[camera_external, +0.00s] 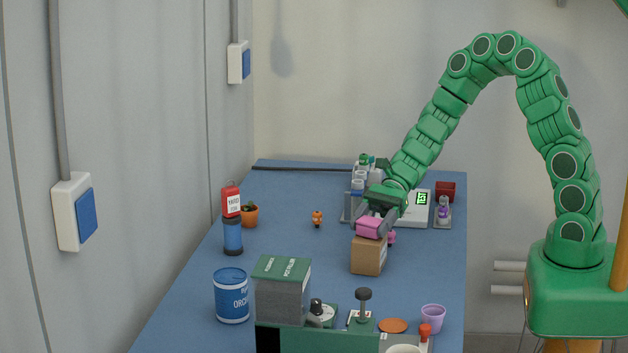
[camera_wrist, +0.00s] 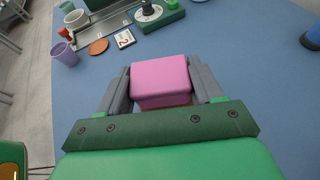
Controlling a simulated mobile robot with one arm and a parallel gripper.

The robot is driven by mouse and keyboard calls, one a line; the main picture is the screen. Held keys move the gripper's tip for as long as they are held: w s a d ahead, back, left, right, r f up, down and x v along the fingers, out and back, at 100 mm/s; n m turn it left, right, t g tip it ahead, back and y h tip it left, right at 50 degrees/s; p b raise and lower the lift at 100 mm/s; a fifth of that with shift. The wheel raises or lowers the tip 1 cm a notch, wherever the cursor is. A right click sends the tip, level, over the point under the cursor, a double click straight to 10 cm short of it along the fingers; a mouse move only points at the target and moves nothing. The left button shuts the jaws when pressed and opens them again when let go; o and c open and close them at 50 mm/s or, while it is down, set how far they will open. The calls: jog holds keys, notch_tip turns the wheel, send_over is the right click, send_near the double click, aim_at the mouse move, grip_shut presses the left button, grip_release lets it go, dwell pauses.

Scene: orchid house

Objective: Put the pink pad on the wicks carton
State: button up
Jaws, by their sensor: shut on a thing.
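The pink pad (camera_external: 371,228) is held between the fingers of my gripper (camera_external: 374,218), directly over a brown carton (camera_external: 368,257). The pad sits at the level of the carton's top; I cannot tell if it rests on it. The label on the carton's side is too small to read. In the wrist view the pink pad (camera_wrist: 160,77) is between the two grey fingers of my gripper (camera_wrist: 164,84). A brown sliver of the carton (camera_wrist: 168,108) shows beneath the pad; the rest is hidden.
A small pink object (camera_external: 391,237) stands close to the carton's right. A white scale (camera_external: 414,212) and a red box (camera_external: 445,190) are behind. A green-topped grey box (camera_external: 283,295), a blue tin (camera_external: 231,298) and a purple cup (camera_external: 432,318) stand nearer. The table's middle left is mostly clear.

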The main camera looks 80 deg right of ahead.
jog(key=shift+f, duration=0.15)
jog(key=o, duration=1)
jog(key=shift+o, duration=0.2)
